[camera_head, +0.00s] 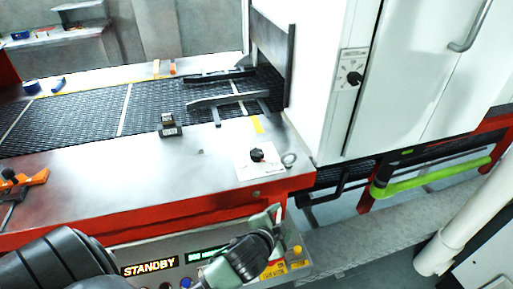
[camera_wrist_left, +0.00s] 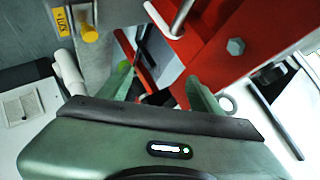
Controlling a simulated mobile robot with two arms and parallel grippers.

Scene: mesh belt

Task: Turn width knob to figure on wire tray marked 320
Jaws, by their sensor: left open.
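A black knob (camera_head: 257,155) sits on a white dial plate (camera_head: 245,163) at the belt table's front right corner. A second black knob (camera_head: 355,78) is on a panel of the white cabinet. I cannot read which is the width knob. A small dark block with a pale label (camera_head: 170,130) stands at the belt's near edge; its figure is unreadable, and no wire tray marked 320 can be made out. My left gripper (camera_head: 270,216) is open and empty, below and in front of the dial plate, by the control panel. Its fingers show apart in the wrist view (camera_wrist_left: 160,88).
The control panel (camera_head: 190,243) reads STANDBY and has a yellow button (camera_head: 297,250), also in the wrist view (camera_wrist_left: 88,33). A metal guide (camera_head: 222,98) crosses the dark mesh belt (camera_head: 70,121). An orange tool (camera_head: 25,183) lies far left. The steel tabletop (camera_head: 120,183) is mostly clear.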

